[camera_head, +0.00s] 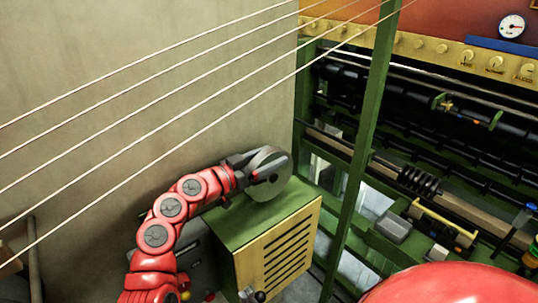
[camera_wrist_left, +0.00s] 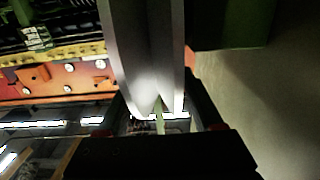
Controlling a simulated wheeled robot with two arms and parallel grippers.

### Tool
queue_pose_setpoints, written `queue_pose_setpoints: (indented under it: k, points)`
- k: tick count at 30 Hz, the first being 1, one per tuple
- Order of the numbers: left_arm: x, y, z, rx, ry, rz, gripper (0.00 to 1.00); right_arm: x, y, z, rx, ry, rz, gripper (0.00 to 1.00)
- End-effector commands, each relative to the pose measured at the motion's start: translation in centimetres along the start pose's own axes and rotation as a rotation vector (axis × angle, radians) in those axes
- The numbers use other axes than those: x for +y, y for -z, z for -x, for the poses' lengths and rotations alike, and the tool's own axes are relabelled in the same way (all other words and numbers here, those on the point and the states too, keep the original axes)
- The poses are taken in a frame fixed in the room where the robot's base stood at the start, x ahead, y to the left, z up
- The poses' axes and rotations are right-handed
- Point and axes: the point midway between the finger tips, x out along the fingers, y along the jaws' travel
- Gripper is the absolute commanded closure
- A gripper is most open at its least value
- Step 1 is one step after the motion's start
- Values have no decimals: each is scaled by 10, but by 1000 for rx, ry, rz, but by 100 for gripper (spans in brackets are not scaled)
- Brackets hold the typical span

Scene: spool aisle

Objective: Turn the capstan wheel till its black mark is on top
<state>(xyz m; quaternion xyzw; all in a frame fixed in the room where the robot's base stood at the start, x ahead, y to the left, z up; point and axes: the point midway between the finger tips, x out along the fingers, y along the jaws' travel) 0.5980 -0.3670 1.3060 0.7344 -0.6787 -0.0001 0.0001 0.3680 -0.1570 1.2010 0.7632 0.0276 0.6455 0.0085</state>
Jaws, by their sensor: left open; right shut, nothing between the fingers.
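The capstan wheel (camera_head: 275,168) is a grey disc at the top of a green box with a slatted yellow front. Its hub shows as a dark spot, and I cannot make out a black mark clearly. My left gripper (camera_head: 244,168) is at the wheel's left rim. In the left wrist view the grey wheel (camera_wrist_left: 143,50), with a groove along its rim, reaches between the dark fingers of my open left gripper (camera_wrist_left: 162,112). I cannot tell whether the fingers touch it. My right gripper is not in view.
Several taut pale strands (camera_head: 150,112) cross above my left arm. A green post (camera_head: 366,150) and dark machinery with rollers (camera_head: 420,182) stand right of the green box (camera_head: 240,226). A plain wall (camera_head: 90,90) is behind. A small dark knob (camera_head: 258,296) shows low at the box's front.

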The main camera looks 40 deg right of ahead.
Motion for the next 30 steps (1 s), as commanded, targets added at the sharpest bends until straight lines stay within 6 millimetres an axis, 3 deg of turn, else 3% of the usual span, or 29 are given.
queue_pose_setpoints:
  k: [5, 6, 17, 30]
  points:
    - [0, 0, 0, 0, 0, 0, 32, 0, 0, 0, 0, 0, 0, 100]
    - [0, 0, 0, 0, 0, 0, 36, 0, 0, 0, 0, 0, 0, 100]
    - [0, 0, 0, 0, 0, -1, 100, 0, 0, 0, 0, 0, 0, 100]
    - [0, 0, 0, 0, -1, -1, 100, 0, 0, 0, 0, 0, 0, 100]
